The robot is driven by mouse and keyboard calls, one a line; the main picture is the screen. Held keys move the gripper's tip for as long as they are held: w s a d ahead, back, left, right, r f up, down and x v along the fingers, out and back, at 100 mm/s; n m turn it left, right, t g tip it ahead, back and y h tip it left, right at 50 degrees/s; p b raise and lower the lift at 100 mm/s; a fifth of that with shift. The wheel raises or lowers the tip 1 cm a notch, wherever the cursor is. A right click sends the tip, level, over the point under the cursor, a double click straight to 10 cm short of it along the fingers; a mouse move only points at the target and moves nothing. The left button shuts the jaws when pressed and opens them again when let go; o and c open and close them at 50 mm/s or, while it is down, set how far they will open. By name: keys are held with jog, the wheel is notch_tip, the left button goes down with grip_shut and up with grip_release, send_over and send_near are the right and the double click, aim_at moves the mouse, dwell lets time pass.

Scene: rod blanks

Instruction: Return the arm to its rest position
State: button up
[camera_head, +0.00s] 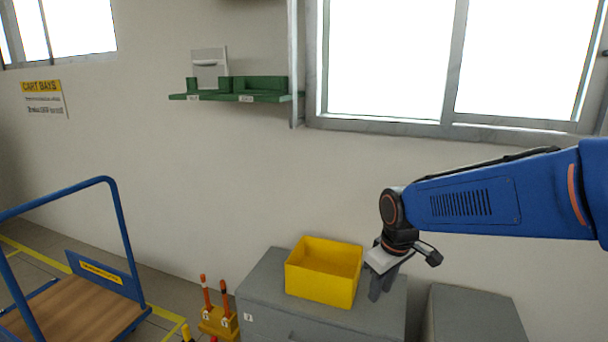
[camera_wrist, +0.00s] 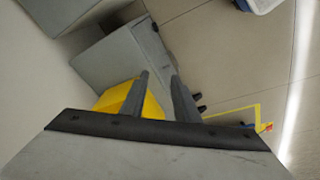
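My blue arm reaches in from the right in the head view, bent down at the wrist. My gripper (camera_head: 378,290) hangs in front of the grey cabinet, just right of the yellow bin (camera_head: 322,284). In the wrist view my gripper (camera_wrist: 160,76) shows two grey fingers set apart with nothing between them, so it is open and empty. The yellow bin (camera_wrist: 114,98) shows there partly behind the left finger. The bin's visible inside looks empty in the head view; its floor is partly hidden. No rod is seen in the gripper.
The bin stands on the grey cabinet (camera_head: 262,294); another grey cabinet (camera_head: 474,316) is at right. A blue cart (camera_head: 75,300) and a yellow holder with red-orange rods (camera_head: 217,322) stand at left.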

jog(key=s+d+r+m+t, duration=0.1)
jog(key=s+d+m, duration=0.2)
jog(key=s, duration=0.7)
jog(key=s+d+r+m+t, duration=0.1)
jog(key=s+d+r+m, duration=0.1)
jog(key=s+d+m, duration=0.2)
jog(key=shift+s+d+r+h, duration=0.25)
jog(key=shift+s+d, duration=1.3)
jog(key=shift+s, duration=1.9)
jog(key=shift+f, duration=0.1)
